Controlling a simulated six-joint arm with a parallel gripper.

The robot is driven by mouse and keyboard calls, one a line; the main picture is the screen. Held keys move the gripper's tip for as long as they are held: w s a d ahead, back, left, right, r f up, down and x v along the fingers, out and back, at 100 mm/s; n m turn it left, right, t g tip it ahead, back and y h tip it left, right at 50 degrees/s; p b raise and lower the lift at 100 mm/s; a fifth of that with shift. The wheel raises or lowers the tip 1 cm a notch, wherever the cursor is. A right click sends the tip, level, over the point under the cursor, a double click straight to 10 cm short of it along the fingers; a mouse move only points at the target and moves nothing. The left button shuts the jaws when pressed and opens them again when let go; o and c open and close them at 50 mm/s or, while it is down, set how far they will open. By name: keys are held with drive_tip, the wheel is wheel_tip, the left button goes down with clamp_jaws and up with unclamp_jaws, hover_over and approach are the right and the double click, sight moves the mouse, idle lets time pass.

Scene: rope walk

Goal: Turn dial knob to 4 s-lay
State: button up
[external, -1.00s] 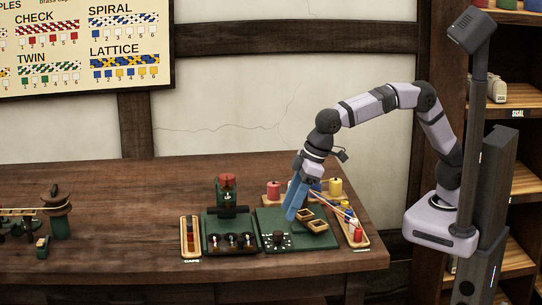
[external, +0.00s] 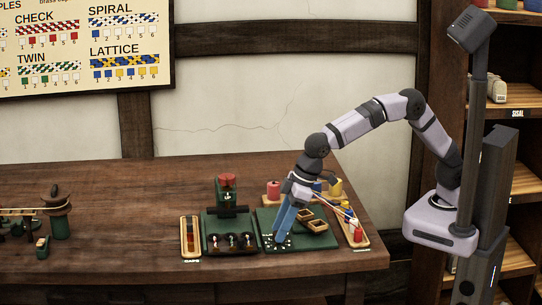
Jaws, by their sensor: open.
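The dial knob sits on the front left of the green plate (external: 300,242), on a dark panel with small white marks (external: 268,243). My gripper (external: 279,238) points down at this panel, its blue fingers over or right at the knob. The fingers hide most of the knob, so its pointer and setting cannot be read. No gap between the fingers can be made out at this size. Whether they touch the knob cannot be told.
Two small wooden trays (external: 312,219) lie on the green plate just right of my gripper. A tray of coloured pieces (external: 355,236) is farther right. A green machine with a red top (external: 227,190) stands left. Coloured spools (external: 335,187) stand behind. The table's left middle is clear.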

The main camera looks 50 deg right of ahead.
drive_tip(key=shift+f, duration=0.1)
drive_tip(key=c, duration=1)
drive_tip(key=shift+n+p, duration=0.3)
drive_tip(key=shift+c, duration=0.2)
drive_tip(key=shift+n, duration=0.5)
drive_tip(key=o, duration=1)
drive_tip(key=shift+y, duration=0.3)
drive_tip(key=shift+o, duration=0.2)
